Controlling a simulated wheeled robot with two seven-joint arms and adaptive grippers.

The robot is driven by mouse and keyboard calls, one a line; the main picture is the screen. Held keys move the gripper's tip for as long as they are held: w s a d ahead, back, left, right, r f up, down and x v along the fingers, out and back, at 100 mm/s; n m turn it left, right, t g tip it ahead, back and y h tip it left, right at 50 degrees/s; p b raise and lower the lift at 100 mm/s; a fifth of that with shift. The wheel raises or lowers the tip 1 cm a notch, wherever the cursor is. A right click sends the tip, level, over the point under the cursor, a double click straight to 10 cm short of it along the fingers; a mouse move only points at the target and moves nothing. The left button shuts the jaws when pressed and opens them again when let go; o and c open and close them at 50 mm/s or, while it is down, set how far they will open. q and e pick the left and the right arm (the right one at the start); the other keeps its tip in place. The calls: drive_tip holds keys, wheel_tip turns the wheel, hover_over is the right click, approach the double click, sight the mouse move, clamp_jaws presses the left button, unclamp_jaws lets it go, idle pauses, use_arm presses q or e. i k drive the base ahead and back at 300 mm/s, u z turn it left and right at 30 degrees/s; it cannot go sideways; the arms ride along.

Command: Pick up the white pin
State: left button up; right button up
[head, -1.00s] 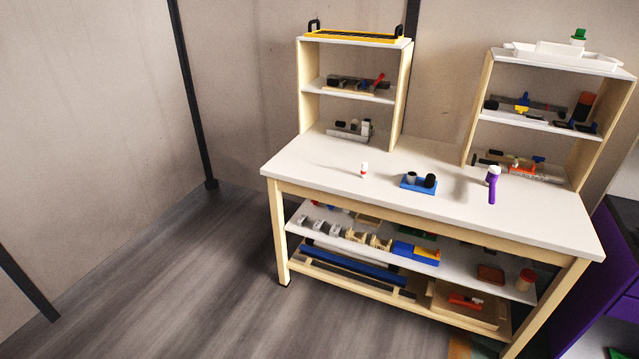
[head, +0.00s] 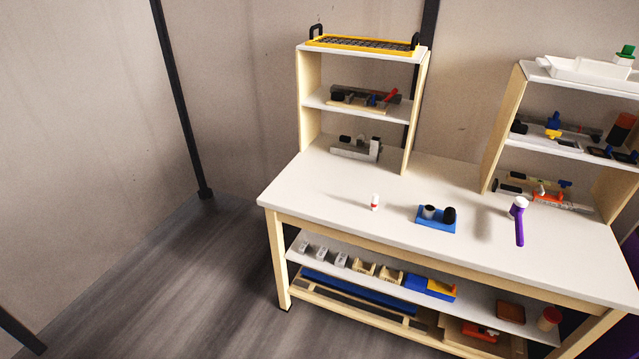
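A small white pin (head: 375,202) with a red band stands upright on the white tabletop (head: 320,196), left of the middle. It is small in the head view, so fine detail cannot be told. Neither of my grippers is in view, and nothing touches the pin.
A blue block with dark cylinders (head: 436,219) and a purple tool with a white head (head: 519,222) stand to the right on the table. A left shelf unit (head: 363,107) and a right shelf unit (head: 507,115) rise at the back. Floor (head: 170,295) is clear at left.

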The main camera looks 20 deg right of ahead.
sight(374, 198)
drive_tip(key=u, duration=0.15)
drive_tip(key=i, duration=1.2)
drive_tip(key=z, duration=0.8)
drive_tip(key=i, duration=1.1)
drive_tip(key=z, duration=0.7)
